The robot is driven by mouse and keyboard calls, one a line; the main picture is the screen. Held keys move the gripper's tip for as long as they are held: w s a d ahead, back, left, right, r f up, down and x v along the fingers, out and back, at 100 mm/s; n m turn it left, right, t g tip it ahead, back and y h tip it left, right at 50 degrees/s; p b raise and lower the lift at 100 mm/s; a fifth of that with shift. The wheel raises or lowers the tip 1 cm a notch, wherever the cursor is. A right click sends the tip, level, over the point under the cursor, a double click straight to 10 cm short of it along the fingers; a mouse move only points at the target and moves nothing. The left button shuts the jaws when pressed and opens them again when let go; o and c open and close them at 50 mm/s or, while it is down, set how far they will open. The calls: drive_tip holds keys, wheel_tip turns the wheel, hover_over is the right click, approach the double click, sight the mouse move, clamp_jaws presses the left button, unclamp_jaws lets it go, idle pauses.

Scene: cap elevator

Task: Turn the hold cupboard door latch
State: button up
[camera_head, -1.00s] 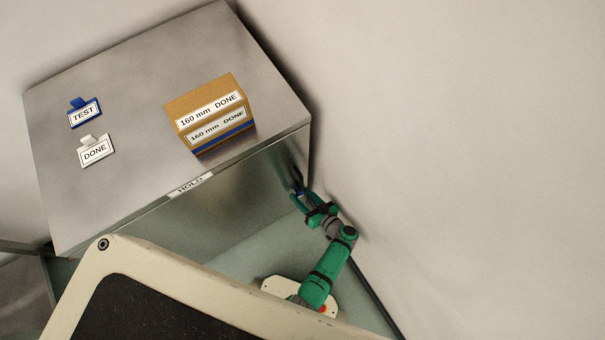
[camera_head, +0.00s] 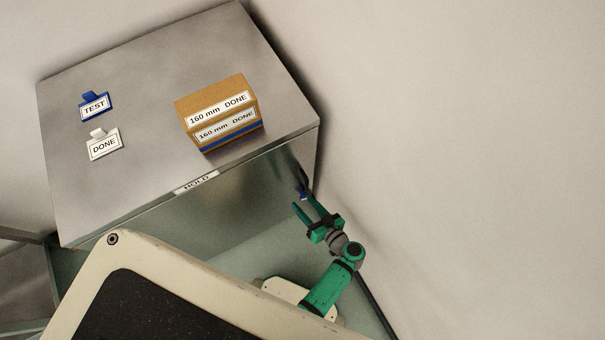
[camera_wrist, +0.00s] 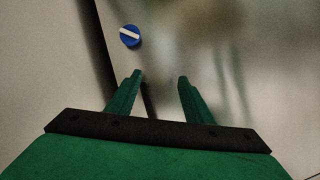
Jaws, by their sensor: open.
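The hold cupboard (camera_head: 75,165) is a grey metal box with a HOLD label (camera_head: 196,183) along its top front edge. Its door (camera_head: 235,205) faces my arm. The latch (camera_wrist: 130,36) is a round blue knob with a white bar, near the door's edge at upper left in the wrist view; the bar is tilted slightly from horizontal. In the head view the latch (camera_head: 304,196) is small, at the door's right end. My gripper (camera_wrist: 160,76) is open and empty, with its green fingers apart from the latch, which lies beyond and left of them. The gripper (camera_head: 304,202) also shows in the head view.
On the cupboard top stand a brown box (camera_head: 217,110) labelled 160 mm DONE, a blue TEST tag (camera_head: 95,107) and a white DONE tag (camera_head: 104,145). A pale wall (camera_head: 450,150) rises close on the right of my arm.

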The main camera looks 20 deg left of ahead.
drive_tip(key=s+d+r, duration=0.2)
drive_tip(key=s+r, duration=0.2)
drive_tip(key=s, duration=0.4)
drive_tip(key=shift+s+d, duration=0.2)
drive_tip(key=shift+s, duration=0.1)
drive_tip(key=shift+f, duration=0.1)
drive_tip(key=w+d+f+n+t+h, duration=0.1)
drive_tip(key=w+d+f+n+t, duration=0.2)
drive_tip(key=w+f, duration=0.5)
drive_tip(key=w+a+f+g, duration=0.1)
drive_tip(key=w+a+f, duration=0.4)
drive_tip(key=a, duration=0.2)
drive_tip(key=c, duration=1)
